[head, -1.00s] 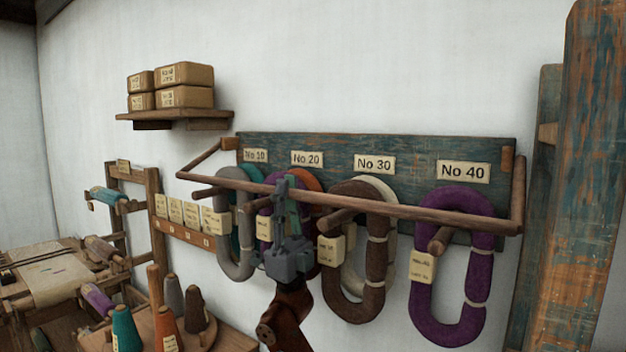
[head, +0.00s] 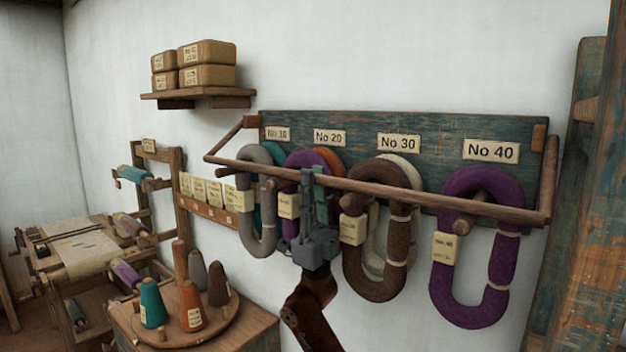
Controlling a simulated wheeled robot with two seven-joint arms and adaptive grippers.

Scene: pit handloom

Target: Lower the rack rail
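The rack rail (head: 440,198) is a long wooden bar on two side arms, standing out in front of the blue-green rack board (head: 360,133). It crosses in front of the hanging yarn skeins, below the number labels. My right gripper (head: 313,180) is upright at the rail, left of its middle, with its fingertips overlapping the bar. The two fingers show close together; whether they are closed on the rail is unclear. My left gripper is not in view.
Grey, purple, brown and other skeins hang close behind the rail, including a large purple skein (head: 473,290) under No 40. A shelf with boxes (head: 205,75) is at upper left. A cone stand (head: 180,325) is at lower left. A wooden post (head: 590,220) stands right.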

